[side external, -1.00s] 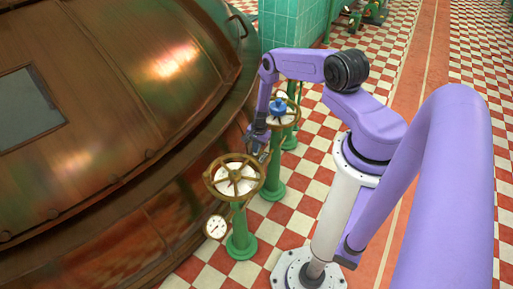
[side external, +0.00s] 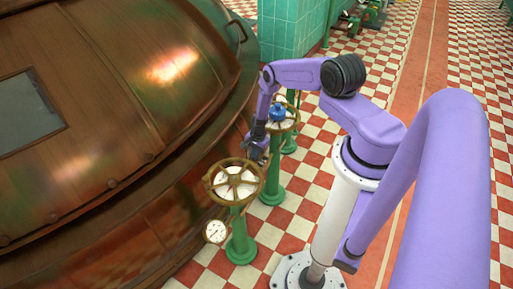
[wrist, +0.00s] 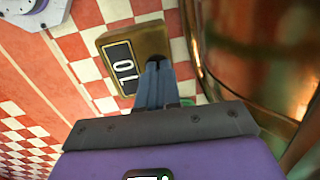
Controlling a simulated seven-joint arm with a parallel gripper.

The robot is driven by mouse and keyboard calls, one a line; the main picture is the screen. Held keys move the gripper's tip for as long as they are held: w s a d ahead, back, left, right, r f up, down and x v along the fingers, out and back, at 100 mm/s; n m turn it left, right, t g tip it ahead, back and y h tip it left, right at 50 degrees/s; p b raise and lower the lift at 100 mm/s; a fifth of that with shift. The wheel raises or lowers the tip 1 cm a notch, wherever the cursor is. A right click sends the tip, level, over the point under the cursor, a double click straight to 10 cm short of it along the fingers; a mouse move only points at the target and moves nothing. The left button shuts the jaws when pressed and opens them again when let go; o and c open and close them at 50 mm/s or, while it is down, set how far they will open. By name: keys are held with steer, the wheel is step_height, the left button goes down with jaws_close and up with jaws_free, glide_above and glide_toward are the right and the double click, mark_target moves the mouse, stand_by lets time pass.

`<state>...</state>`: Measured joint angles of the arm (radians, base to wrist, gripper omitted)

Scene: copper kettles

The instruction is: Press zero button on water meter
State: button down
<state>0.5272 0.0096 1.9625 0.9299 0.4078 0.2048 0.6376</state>
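The water meter appears to be the brass box (wrist: 148,41) in the wrist view, with a black number panel (wrist: 123,68) whose digits read like 10, turned sideways. I cannot make out a zero button; the side near my fingertips is partly hidden. My gripper (wrist: 158,66) has its narrow blue-grey fingers together, with no gap seen and nothing held. Their tips overlap the box's lower right edge in the picture; I cannot tell whether they touch. In the side external view my gripper (side external: 262,157) hangs between the two handwheels, beside the kettle, and the meter is not clear there.
The copper kettle (side external: 105,150) fills the left and its wall (wrist: 260,50) is close in the wrist view. A near brass handwheel (side external: 211,183) on a green post and a white dial gauge (side external: 215,231) stand in front. A far handwheel with a blue knob (side external: 277,114) stands behind.

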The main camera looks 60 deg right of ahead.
step_height(320, 180, up, 14)
steer(key=s, duration=0.1)
steer(key=shift+s+d, duration=0.15)
steer(key=shift+d, duration=0.15)
stand_by(0.5)
stand_by(0.5)
